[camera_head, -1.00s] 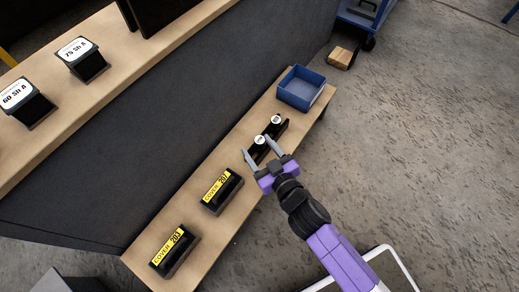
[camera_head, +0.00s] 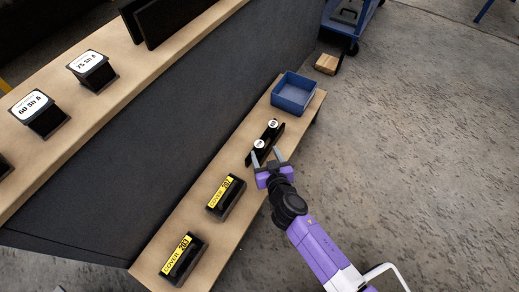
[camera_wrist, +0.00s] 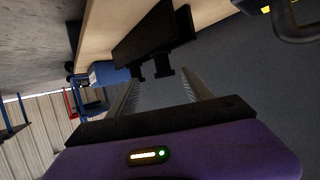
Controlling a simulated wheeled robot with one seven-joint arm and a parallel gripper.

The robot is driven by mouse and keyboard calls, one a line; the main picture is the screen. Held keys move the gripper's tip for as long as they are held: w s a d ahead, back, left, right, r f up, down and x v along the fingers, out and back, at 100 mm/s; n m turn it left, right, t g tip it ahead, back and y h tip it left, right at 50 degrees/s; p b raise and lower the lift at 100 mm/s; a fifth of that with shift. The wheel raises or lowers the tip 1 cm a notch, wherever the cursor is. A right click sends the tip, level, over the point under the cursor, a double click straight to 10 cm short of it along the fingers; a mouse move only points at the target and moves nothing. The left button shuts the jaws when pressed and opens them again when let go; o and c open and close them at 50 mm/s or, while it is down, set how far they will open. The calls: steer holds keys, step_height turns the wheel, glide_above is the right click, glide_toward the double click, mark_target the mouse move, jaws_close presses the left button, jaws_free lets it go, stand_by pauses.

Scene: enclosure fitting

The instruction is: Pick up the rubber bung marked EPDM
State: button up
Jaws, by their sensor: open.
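Two small bungs with round white tops stand in a black holder (camera_head: 252,159) on the narrow wooden bench in the head view. One is the farther bung (camera_head: 273,123), the other the nearer bung (camera_head: 259,143). The marks on their tops are too small to read, so I cannot tell which is EPDM. My gripper (camera_head: 267,154) is open and empty, its fingers pointing towards the holder, just in front of the nearer bung in the picture. In the wrist view my gripper (camera_wrist: 160,92) shows its two fingers spread with nothing between them; no bung can be made out there.
A blue open bin (camera_head: 290,106) stands at the bench's far end. Two black blocks labelled COVER, one marked 207 (camera_head: 226,197) and one 203 (camera_head: 183,259), lie nearer. A higher shelf (camera_head: 135,100) at left holds hardness-labelled blocks and dark panels.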

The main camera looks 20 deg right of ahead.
mark_target(260, 146)
steer(key=shift+a+r+b+x, duration=0.1)
steer(key=shift+b+x, duration=0.05)
steer(key=shift+x, duration=0.85)
steer(key=shift+a+r+b+x, duration=0.1)
steer(key=shift+b+x, duration=0.1)
steer(key=shift+x, duration=0.8)
steer(key=shift+a+r+b+x, duration=0.1)
steer(key=shift+r+b+x, duration=0.05)
steer(key=shift+x, duration=0.85)
steer(key=shift+w, duration=0.2)
jaws_close()
